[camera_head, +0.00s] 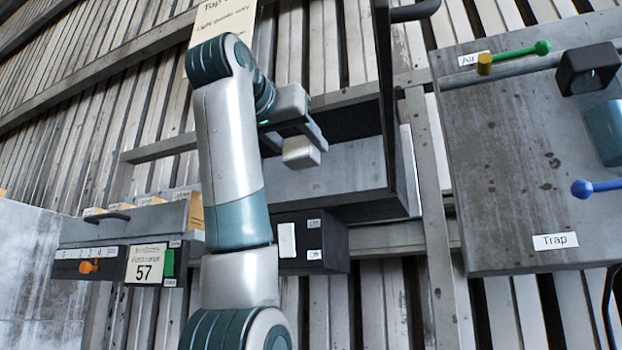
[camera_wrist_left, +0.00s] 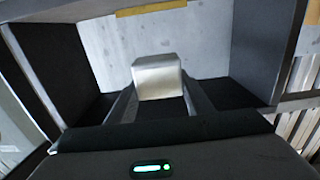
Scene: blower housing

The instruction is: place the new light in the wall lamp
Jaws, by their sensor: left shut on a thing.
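My left gripper (camera_head: 303,136) is shut on a pale, box-shaped piece (camera_head: 301,153), which looks like the new light. In the left wrist view the piece (camera_wrist_left: 158,78) sits between the two fingers (camera_wrist_left: 156,98), its pale faces turned to the camera. The gripper holds it in front of an open grey housing (camera_head: 350,170). In the wrist view this housing has dark side walls (camera_wrist_left: 62,60) and a light grey back (camera_wrist_left: 205,40). I cannot tell which fixture is the wall lamp. My right gripper is not in view.
A dark upright panel (camera_head: 384,90) stands at the housing's right. Below is a black switch box (camera_head: 330,245). A grey panel marked Trap (camera_head: 500,170) with green and blue levers is at the right. A shelf unit with a "57" sign (camera_head: 146,265) is at the lower left.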

